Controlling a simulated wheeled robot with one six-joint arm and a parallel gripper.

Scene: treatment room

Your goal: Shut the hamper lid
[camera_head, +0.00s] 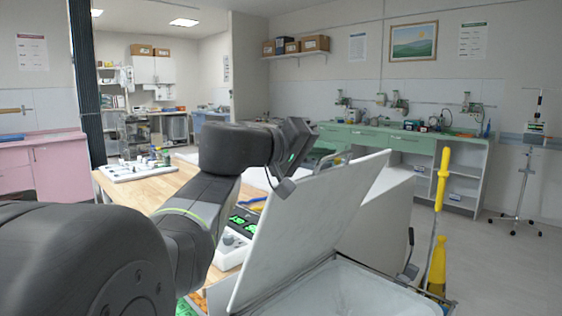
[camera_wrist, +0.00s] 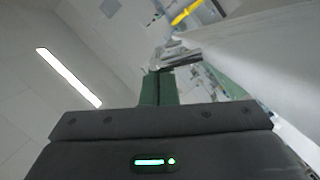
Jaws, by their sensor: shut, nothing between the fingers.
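The hamper's white lid (camera_head: 300,228) stands open and tilted up in the head view. The hamper (camera_head: 345,292) is the pale open bin below it, at the bottom edge of the picture. My arm reaches in from the left on the lid's back side. My gripper (camera_head: 338,158) is partly hidden behind the lid's top edge. In the wrist view my gripper (camera_wrist: 174,52) is shut and empty. The pale surface of the lid (camera_wrist: 270,50) fills the right of that view, beside the fingers; I cannot tell whether they touch it.
A yellow-handled pole (camera_head: 441,180) and a yellow cone-like object (camera_head: 437,268) stand right of the hamper. A wooden table (camera_head: 140,190) with a device (camera_head: 232,243) lies behind the lid. A green counter (camera_head: 400,143) lines the back wall.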

